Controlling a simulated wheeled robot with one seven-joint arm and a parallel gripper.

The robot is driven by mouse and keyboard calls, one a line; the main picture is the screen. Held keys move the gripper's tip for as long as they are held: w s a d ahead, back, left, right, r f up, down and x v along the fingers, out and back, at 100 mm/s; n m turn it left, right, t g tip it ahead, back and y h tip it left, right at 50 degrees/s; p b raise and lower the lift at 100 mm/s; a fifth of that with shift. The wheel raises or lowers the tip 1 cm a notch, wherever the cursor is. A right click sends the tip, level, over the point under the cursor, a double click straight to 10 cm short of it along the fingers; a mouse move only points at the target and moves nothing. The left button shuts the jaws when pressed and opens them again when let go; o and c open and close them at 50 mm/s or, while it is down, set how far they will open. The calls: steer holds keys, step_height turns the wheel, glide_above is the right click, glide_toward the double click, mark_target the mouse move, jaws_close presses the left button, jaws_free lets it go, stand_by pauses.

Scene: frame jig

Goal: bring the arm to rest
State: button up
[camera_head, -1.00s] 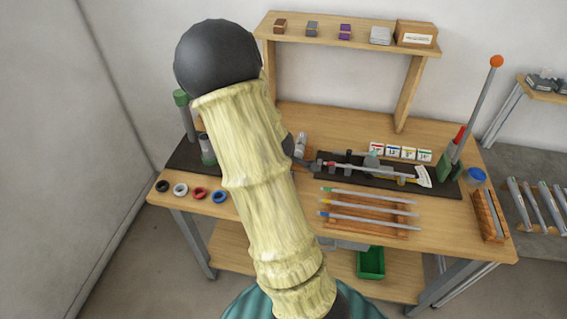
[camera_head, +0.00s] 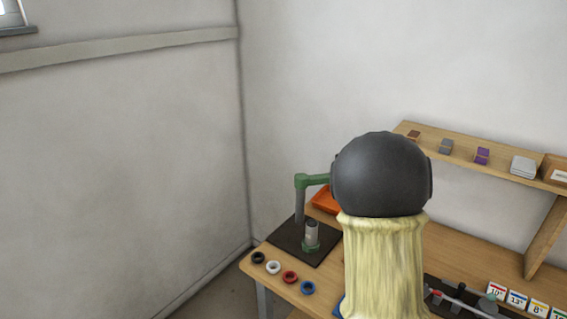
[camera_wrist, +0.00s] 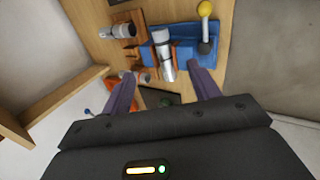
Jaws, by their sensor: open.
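My gripper (camera_wrist: 164,76) shows in the wrist view with its two purple-grey fingers spread apart. No object is held between them. Beyond the fingers lies the bench top, with a blue mat (camera_wrist: 207,31) and a silver cylinder (camera_wrist: 161,42) seen past the gap. In the head view my arm, with its pale yellow sleeve and dark round joint, rises over the bench at right of centre. My gripper is not visible there.
The bench (camera_head: 469,249) carries a dark plate (camera_head: 283,234) with a green-topped post (camera_head: 300,199), an orange tray (camera_head: 325,201) and several coloured rings. A shelf (camera_head: 500,169) holds small blocks. A wall stands left. A yellow-knobbed lever (camera_wrist: 205,28) shows in the wrist view.

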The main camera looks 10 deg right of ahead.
steer(key=s+a+r+m+y, duration=0.1)
steer(key=s+a+m, duration=0.1)
steer(key=a, duration=0.5)
steer(key=s+a+r+m+g+y, duration=0.1)
steer(key=s+a+m+y, duration=0.1)
steer(key=a, duration=0.6)
steer(key=s+a+r+m+y, duration=0.1)
steer(key=s+a+r+m, duration=0.1)
steer(key=a, duration=0.5)
steer(key=shift+s+a+m, duration=0.2)
steer(key=shift+s+m, duration=0.5)
steer(key=shift+m, duration=0.5)
steer(key=shift+r, duration=0.1)
